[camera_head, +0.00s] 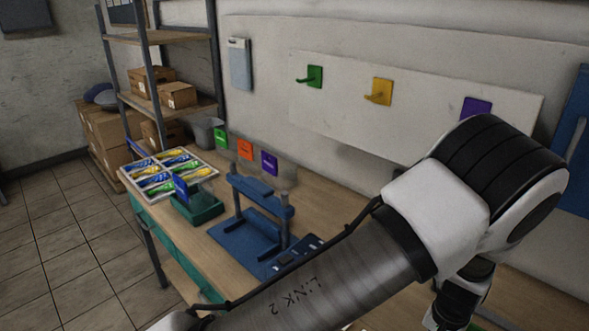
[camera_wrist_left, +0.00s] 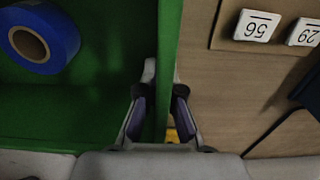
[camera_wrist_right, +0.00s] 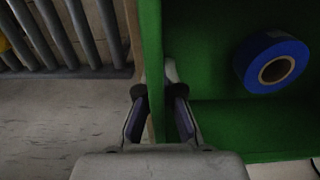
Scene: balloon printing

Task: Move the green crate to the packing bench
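The green crate shows close up in both wrist views. In the left wrist view its wall (camera_wrist_left: 168,40) runs between the fingers of my left gripper (camera_wrist_left: 163,95), which appear closed on it. In the right wrist view the opposite wall (camera_wrist_right: 150,40) sits between the fingers of my right gripper (camera_wrist_right: 158,95), also apparently closed on it. A blue roll (camera_wrist_left: 62,42) lies inside the crate; a blue roll also shows in the right wrist view (camera_wrist_right: 298,55). In the head view both grippers are hidden. A wooden bench (camera_head: 335,205) stands along the wall; I cannot tell whether it is the packing bench.
The bench holds a tray of coloured packets (camera_head: 135,178), a green device (camera_head: 197,208) and a blue press frame (camera_head: 245,232). Shelving with boxes (camera_head: 178,95) stands behind. Number tags (camera_wrist_left: 256,25) lie beside the crate. Grey rails (camera_wrist_right: 70,35) lie on its other side.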

